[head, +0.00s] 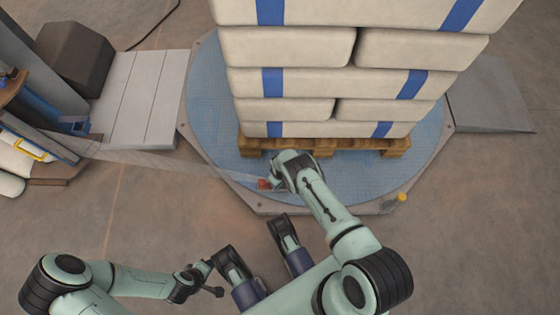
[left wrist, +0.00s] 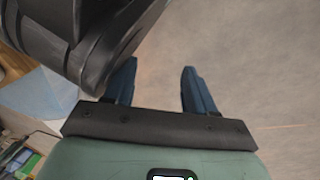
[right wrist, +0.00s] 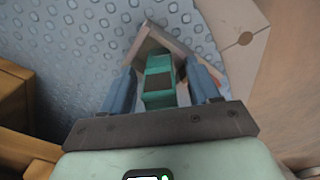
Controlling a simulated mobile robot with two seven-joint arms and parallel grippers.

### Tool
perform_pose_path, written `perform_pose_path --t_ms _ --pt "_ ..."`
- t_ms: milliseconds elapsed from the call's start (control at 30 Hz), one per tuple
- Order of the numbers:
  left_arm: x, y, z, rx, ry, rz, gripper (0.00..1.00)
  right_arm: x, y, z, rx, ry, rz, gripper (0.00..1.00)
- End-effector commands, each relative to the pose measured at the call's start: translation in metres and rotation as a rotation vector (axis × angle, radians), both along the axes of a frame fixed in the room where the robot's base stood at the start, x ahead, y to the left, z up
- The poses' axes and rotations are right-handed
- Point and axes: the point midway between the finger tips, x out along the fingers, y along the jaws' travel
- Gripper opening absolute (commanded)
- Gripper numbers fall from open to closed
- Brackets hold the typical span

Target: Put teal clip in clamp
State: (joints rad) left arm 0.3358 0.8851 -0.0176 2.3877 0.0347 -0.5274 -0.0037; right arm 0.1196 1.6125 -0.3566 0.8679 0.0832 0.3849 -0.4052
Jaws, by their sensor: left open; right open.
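The teal clip (right wrist: 160,82) shows in the right wrist view, between the two blue fingers of my right gripper (right wrist: 163,90). The jaws are open, with a dark patch on the clip's near face. Just beyond the clip is a pale angular bracket (right wrist: 183,48) with a brownish inside; I cannot tell if it is the clamp. In the head view my right gripper is largely hidden by its wrist, beside a small red part (head: 264,184) at the turntable's front edge. My left gripper (head: 213,278) is open and empty over bare floor; its fingers show in the left wrist view (left wrist: 158,88).
Stacked pale sacks (head: 300,48) with blue bands stand on a wooden pallet (head: 395,145) on the blue turntable (head: 208,110). Clear film (head: 170,160) stretches from the machine at left towards the red part. A yellow-topped post (head: 401,197) stands at the front right edge.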

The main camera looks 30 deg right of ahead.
Motion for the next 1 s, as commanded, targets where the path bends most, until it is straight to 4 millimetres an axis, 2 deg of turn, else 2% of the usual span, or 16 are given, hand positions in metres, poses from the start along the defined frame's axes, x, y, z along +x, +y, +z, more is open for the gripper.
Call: perform_pose_path --t_ms 167,267,400,533,600,733,933,1000 --pt "0.005 -0.001 0.006 0.001 -0.019 -0.001 0.55 0.000 0.000 0.004 0.000 -0.001 0.000 0.61" --pt "0.017 -0.003 0.017 0.002 -0.056 -0.004 0.55 0.001 0.000 0.017 -0.001 -0.001 0.000 0.61" --pt "0.039 -0.006 0.040 0.007 -0.134 -0.007 0.55 0.002 0.000 0.045 0.000 -0.003 0.000 0.61" --pt "0.040 -0.014 0.060 -0.008 -0.147 -0.020 0.55 0.001 0.000 0.076 0.000 -0.003 0.001 0.61" --pt "0.028 -0.019 0.064 -0.022 -0.112 -0.030 0.55 0.001 0.000 0.090 -0.001 -0.002 0.001 0.61" --pt "0.015 -0.025 0.071 -0.040 -0.078 -0.042 0.55 0.001 0.000 0.109 -0.001 -0.002 0.000 0.61" --pt "0.005 -0.030 0.075 -0.053 -0.052 -0.051 0.55 -0.002 -0.001 0.123 0.003 0.001 -0.008 0.61" --pt "0.005 -0.030 0.075 -0.053 -0.051 -0.052 0.55 -0.009 -0.002 0.125 0.011 0.000 -0.036 0.61"
